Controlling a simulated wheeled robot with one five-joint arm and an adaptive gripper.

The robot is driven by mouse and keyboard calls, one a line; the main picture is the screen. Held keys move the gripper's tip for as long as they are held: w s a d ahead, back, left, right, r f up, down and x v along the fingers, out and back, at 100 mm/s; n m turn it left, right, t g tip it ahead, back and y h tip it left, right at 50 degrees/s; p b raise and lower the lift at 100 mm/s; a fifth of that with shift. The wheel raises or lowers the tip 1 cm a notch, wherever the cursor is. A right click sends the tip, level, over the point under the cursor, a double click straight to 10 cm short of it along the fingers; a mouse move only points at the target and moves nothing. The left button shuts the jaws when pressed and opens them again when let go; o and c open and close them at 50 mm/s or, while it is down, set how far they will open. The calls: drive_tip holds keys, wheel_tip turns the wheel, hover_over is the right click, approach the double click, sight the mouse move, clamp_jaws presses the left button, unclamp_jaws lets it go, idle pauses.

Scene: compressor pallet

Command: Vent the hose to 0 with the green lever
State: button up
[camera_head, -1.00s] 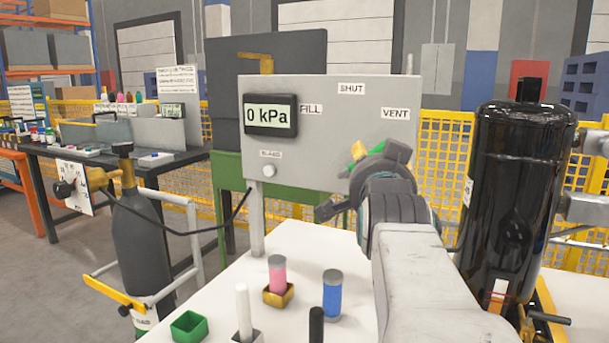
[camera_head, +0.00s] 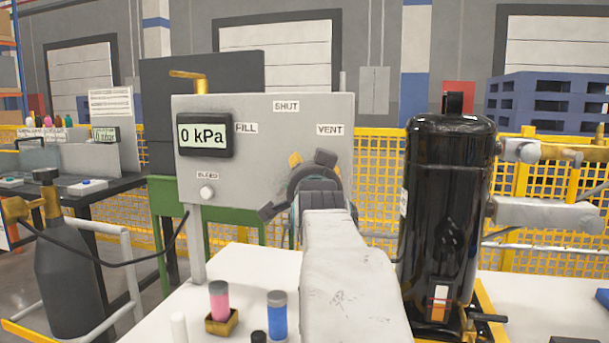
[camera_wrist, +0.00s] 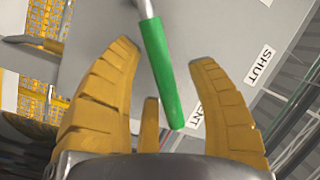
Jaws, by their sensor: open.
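The grey panel (camera_head: 260,160) carries a display (camera_head: 204,135) reading 0 kPa and the labels FILL, SHUT and VENT (camera_head: 330,130). The green lever (camera_wrist: 161,72) shows in the wrist view, between the yellow fingers of my gripper (camera_wrist: 165,95). The fingers are spread and clear of it on both sides. The lever's tip points toward my gripper, beside the partly covered VENT label. In the head view my gripper (camera_head: 308,168) is in front of the panel's right part, and my arm and gripper hide the lever there.
A black compressor (camera_head: 446,220) stands close to the right of my arm. On the white table below are a pink cylinder (camera_head: 219,300) in a brass holder and a blue cylinder (camera_head: 277,315). A dark gas bottle (camera_head: 68,275) with a hose stands at left.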

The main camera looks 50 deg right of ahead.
drive_tip(key=shift+c, duration=0.4)
clamp_jaws()
